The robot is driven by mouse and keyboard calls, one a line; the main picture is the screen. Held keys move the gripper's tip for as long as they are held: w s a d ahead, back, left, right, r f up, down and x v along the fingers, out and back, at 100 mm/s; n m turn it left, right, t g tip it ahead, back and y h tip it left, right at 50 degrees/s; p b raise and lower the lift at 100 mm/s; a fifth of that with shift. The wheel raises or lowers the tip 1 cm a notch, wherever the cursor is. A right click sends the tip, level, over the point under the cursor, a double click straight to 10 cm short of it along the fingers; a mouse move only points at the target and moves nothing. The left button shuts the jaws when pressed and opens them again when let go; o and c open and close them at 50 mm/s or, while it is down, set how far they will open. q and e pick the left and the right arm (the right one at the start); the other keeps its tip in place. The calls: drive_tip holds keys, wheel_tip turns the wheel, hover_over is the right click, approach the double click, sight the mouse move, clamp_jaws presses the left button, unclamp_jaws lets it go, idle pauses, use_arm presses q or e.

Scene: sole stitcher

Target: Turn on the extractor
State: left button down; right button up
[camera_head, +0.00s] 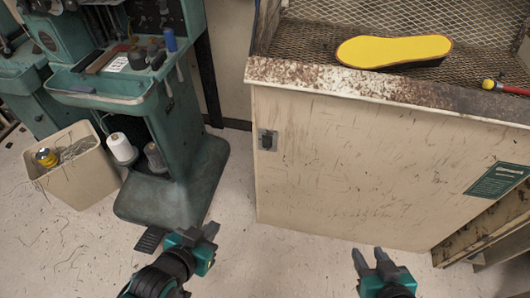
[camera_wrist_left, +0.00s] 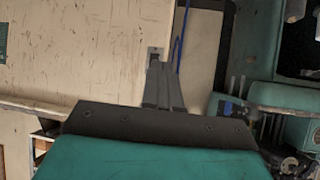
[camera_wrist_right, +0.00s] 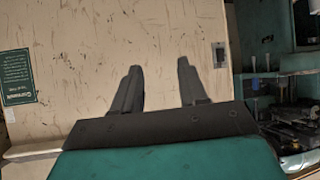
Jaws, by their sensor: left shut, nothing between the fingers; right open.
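The extractor is a worn cream cabinet (camera_head: 360,165) with a mesh-lined top. A small grey switch (camera_head: 267,140) with a dark lever sits at the upper left of its front panel. The switch also shows in the left wrist view (camera_wrist_left: 155,53), just beyond the fingertips and partly hidden by them, and in the right wrist view (camera_wrist_right: 219,54), right of the fingers. My left gripper (camera_head: 211,230) is shut and empty, below and left of the switch in the head view, apart from it. My right gripper (camera_head: 371,256) is open and empty in front of the panel.
A yellow sole (camera_head: 393,50) and a red-and-yellow tool (camera_head: 500,87) lie on the cabinet's top. A green machine (camera_head: 170,120) stands at the left, beside a bin of thread scraps (camera_head: 75,175). The floor before the cabinet is clear.

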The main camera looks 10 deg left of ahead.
use_arm(q)
drive_tip(key=w+d+f+n+t+b, duration=0.3)
drive_tip(key=w+n+b, duration=0.3)
drive_tip(key=w+n, duration=0.2)
drive_tip(key=w+d+f+n+t+y+b, duration=0.1)
drive_tip(key=w+n+b, duration=0.5)
drive_tip(key=n, duration=0.6)
wheel_tip(320, 180, down, 2)
drive_tip(key=shift+w+d+f+t, duration=0.1)
drive_tip(key=shift+w+d+t, duration=0.9)
drive_tip(key=shift+w, duration=0.25)
use_arm(e)
wheel_tip(320, 180, down, 7)
drive_tip(key=w+a+y, duration=0.1)
drive_tip(key=a, duration=0.1)
drive_tip(key=shift+w+a+f, duration=0.2)
drive_tip(key=shift+w+a, duration=0.2)
drive_tip(key=shift+f, duration=0.1)
